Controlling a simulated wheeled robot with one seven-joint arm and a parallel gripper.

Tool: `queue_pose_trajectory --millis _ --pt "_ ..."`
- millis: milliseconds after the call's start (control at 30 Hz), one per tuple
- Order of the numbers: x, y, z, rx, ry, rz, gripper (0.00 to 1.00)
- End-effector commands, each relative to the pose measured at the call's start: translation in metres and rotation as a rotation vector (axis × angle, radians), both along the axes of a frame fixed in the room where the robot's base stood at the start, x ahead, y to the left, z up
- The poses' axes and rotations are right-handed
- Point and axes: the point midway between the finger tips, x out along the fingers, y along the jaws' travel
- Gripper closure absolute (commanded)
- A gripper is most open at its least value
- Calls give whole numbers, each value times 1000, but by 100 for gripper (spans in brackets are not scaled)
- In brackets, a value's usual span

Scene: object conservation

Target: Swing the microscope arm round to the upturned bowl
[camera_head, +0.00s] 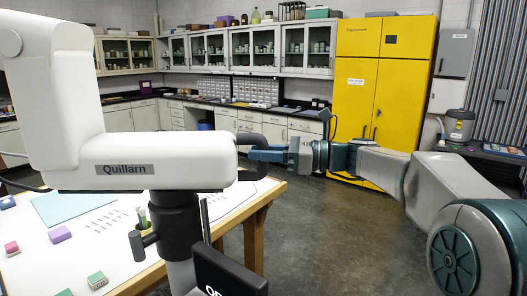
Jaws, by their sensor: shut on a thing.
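The white microscope arm (150,148), labelled "Quillarn", spans the left half of the view above the white table (88,262). A dark loop handle (250,138) sticks out from its right end. My gripper (262,155) reaches in from the right and its blue fingers are shut on this handle. Below the arm hangs a dark cylindrical part (175,225) with a side knob (143,243). I cannot make out an upturned bowl; the microscope hides part of the table.
A pale blue mat (75,204) and several small coloured blocks, such as a purple one (59,234), lie on the table. A dark panel (228,275) stands at the bottom front. A yellow cabinet (360,80) stands behind. The grey floor (330,240) right of the table is clear.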

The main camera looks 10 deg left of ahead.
Motion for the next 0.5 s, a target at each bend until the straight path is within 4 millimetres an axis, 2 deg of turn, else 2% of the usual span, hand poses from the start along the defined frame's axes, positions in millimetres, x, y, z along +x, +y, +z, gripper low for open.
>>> queue_pose_trajectory --millis 167,200,267,500 --pt "-1 2 1 1 -1 3 100" --pt "-1 2 1 1 -1 4 74" --pt "-1 3 1 1 -1 5 57" --pt "-1 2 0 0 0 4 57"
